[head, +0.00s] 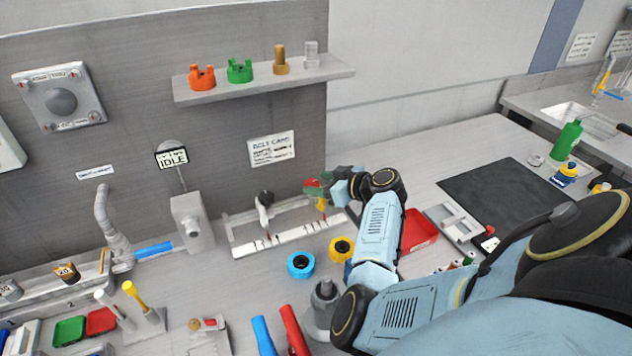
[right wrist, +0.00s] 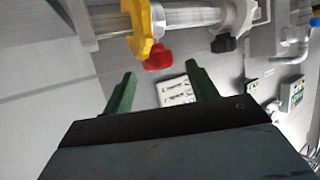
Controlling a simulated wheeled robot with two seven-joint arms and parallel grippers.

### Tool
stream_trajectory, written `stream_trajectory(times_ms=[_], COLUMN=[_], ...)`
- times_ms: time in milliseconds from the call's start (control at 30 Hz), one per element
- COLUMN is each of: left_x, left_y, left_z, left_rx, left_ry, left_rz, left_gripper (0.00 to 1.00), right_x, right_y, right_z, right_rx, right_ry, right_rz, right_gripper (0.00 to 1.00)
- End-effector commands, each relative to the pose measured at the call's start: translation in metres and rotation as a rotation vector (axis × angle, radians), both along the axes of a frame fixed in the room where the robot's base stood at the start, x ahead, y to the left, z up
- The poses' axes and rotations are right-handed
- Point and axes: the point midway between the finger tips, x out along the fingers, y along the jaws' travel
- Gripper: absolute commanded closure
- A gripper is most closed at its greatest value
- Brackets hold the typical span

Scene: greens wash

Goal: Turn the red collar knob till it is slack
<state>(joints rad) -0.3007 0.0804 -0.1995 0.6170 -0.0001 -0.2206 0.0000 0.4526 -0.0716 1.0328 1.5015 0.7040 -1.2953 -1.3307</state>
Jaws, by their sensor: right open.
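The red collar knob (right wrist: 158,57) is a lobed knob on the yellow collar (right wrist: 145,28), which sits around a pale rail (right wrist: 105,24) in the right wrist view. My right gripper (right wrist: 160,73) is open, with its two green fingers apart. The knob shows just past the fingertips, roughly in line with the gap, and nothing is gripped. In the head view my right gripper (head: 322,188) is at the right end of the rail. It largely hides the collar there; a bit of yellow (head: 321,204) shows below it. My left gripper is not in view.
A grey collar with a black knob (head: 265,198) sits farther left on the rail, above a white scale strip (head: 290,237). Blue (head: 301,265) and yellow (head: 342,249) rings lie in front. A red tray (head: 418,232) is right of my forearm. A shelf (head: 265,86) hangs above.

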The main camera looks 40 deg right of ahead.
Motion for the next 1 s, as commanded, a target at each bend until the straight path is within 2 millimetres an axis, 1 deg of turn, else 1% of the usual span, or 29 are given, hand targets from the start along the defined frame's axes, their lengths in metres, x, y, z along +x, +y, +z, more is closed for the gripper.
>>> stream_trajectory(times_ms=[100,200,533,867,900,1000], left_x=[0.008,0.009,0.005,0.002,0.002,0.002], left_y=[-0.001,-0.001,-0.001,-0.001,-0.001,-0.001], left_z=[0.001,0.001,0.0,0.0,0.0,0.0], left_rx=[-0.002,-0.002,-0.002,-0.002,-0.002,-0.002], left_ry=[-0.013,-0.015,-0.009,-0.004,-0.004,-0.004], left_rz=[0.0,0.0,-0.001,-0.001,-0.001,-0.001], left_gripper=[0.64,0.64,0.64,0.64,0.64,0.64], right_x=[0.011,0.016,0.018,0.018,0.018,0.018], right_y=[0.002,0.003,0.003,0.003,0.003,0.003], right_z=[-0.005,-0.007,-0.008,-0.008,-0.008,-0.009], right_rx=[0.001,0.0,-0.001,-0.001,-0.001,-0.002], right_ry=[0.0,0.001,0.001,0.002,0.002,0.002], right_rz=[-0.001,0.0,-0.001,-0.001,-0.001,-0.003], right_gripper=[0.42,0.42,0.42,0.85,0.86,0.86])
